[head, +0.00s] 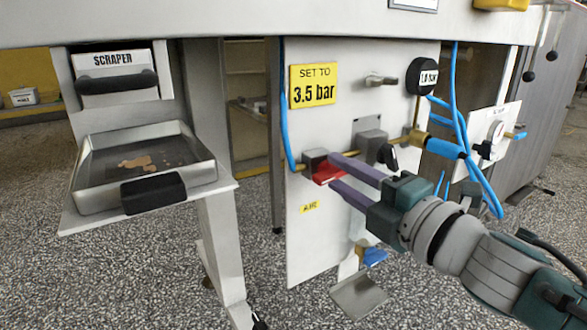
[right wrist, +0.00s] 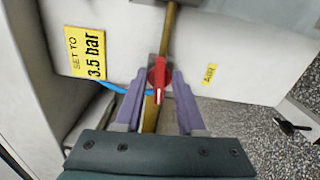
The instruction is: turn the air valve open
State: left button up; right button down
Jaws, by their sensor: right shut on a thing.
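The air valve's red handle (head: 328,174) sits on a brass pipe on the white panel (head: 318,245), with a dark valve body (head: 314,157) behind it. My right gripper (head: 331,169) reaches in from the right, its two purple fingers on either side of the handle. In the right wrist view the red handle (right wrist: 158,76) is between the fingertips and looks roughly in line with the brass pipe (right wrist: 170,30). The gripper is shut on the handle. A small yellow label (head: 310,207) is below the valve. My left gripper is not in view.
A yellow "SET TO 3.5 bar" sign (head: 314,86) is above the valve. A black gauge (head: 422,76), blue hoses (head: 459,110) and a regulator block (head: 370,143) are to the right. A scraper holder (head: 116,75) and a metal tray (head: 205,170) are at left.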

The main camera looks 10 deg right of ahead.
jog(key=shift+m, duration=0.6)
jog(key=c, duration=0.9)
grip_release()
jog(key=p+v, duration=0.3)
jog(key=v, duration=0.7)
jog(key=shift+p, duration=0.3)
jog(key=shift+r, duration=0.1)
